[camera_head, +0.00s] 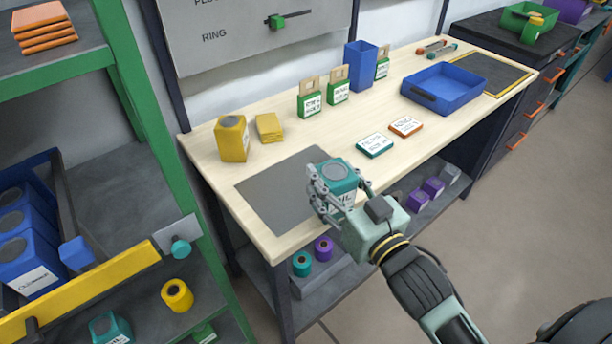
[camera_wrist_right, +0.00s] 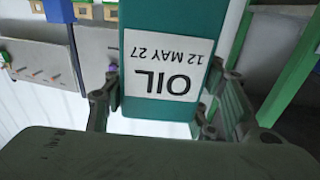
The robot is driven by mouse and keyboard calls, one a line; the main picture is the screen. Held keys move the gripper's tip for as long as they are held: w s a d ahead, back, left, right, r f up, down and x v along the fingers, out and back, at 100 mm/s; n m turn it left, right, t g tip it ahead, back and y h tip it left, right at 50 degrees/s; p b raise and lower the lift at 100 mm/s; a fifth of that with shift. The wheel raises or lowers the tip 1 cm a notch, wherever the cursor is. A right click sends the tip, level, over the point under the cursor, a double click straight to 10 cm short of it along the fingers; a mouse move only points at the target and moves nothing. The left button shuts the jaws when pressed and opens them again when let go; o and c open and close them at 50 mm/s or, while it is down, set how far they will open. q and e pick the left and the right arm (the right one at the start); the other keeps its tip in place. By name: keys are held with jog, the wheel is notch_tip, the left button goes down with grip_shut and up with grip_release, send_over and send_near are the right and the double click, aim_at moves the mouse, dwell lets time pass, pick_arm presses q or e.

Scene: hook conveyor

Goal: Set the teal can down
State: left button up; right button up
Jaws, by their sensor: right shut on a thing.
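The teal can (camera_head: 340,174) has a grey round cap and a white label. In the right wrist view the can (camera_wrist_right: 175,22) fills the middle, and its label reads OIL, 12 MAY 27, upside down. My right gripper (camera_head: 330,188) is shut on the can, with a finger on each side; the fingers also show in the right wrist view (camera_wrist_right: 155,105). The can is at the right edge of the grey mat (camera_head: 275,195) on the wooden bench (camera_head: 225,205). I cannot tell whether its base touches the bench. My left gripper is not in view.
Teal (camera_head: 375,145) and orange (camera_head: 406,126) labelled flat items lie to the right, near a blue tray (camera_head: 445,88). The mat's left part is clear. A green-framed shelf (camera_head: 150,130) stands left.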

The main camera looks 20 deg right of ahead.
aim_at(340, 163)
jog(key=r, duration=0.1)
jog(key=w+d+r+n+y, duration=0.1)
jog(key=w+d+r+y, duration=0.1)
jog(key=r, duration=0.1)
jog(key=shift+p, duration=0.35)
notch_tip(340, 163, up, 2)
jog(key=shift+w+r+n+g+y, duration=0.15)
jog(key=shift+n+g+y, duration=0.2)
jog(key=shift+n, duration=0.25)
jog(key=shift+a+r, duration=0.15)
jog(key=shift+r, duration=0.1)
jog(key=shift+w+y, duration=0.3)
jog(key=shift+y, duration=0.05)
jog(key=shift+w+a+f+p, duration=0.25)
jog(key=shift+w+a+f, duration=0.55)
jog(key=shift+w+f, duration=0.95)
jog(key=shift+w+a+f+p, duration=0.25)
jog(key=shift+w+a+f, duration=0.5)
jog(key=shift+w+f, duration=1)
jog(key=shift+w+a+f+p, duration=0.25)
jog(key=shift+w+a+f, duration=0.55)
jog(key=shift+w+f, duration=0.95)
jog(key=shift+s+f, duration=0.2)
jog(key=shift+f, duration=0.05)
jog(key=o, duration=1.5)
jog(key=shift+f, duration=0.1)
jog(key=shift+o, duration=0.2)
